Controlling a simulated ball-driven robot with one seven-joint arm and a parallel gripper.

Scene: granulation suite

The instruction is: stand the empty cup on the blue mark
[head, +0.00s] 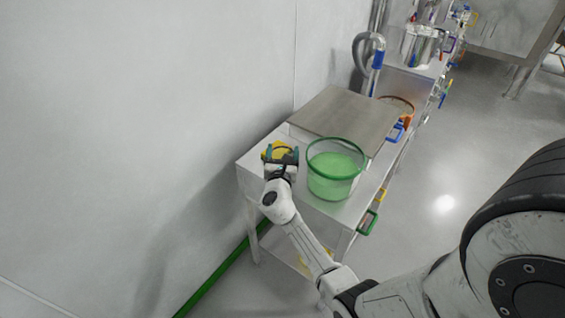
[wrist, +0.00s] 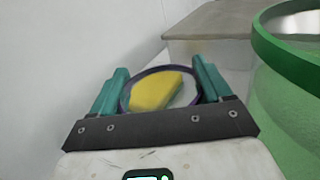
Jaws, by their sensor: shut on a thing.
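My gripper (wrist: 160,92) is over the near left end of the white bench. It is shut on a round cup with a dark purple rim (wrist: 125,101), one teal finger on each side. A yellow patch (wrist: 155,91) shows within the rim. I cannot tell whether it is inside the cup or seen through it. In the head view my gripper (head: 281,155) hides most of the cup, and yellow shows around it. I cannot make out a blue mark in either view; the surface under the gripper is largely hidden.
A green-rimmed clear tub (head: 335,176) with green contents stands close to the right of my gripper. A grey-brown flat-topped box (head: 345,110) is behind. The wall (head: 150,110) is close on the left. Bare bench top (head: 325,207) shows in front of the tub.

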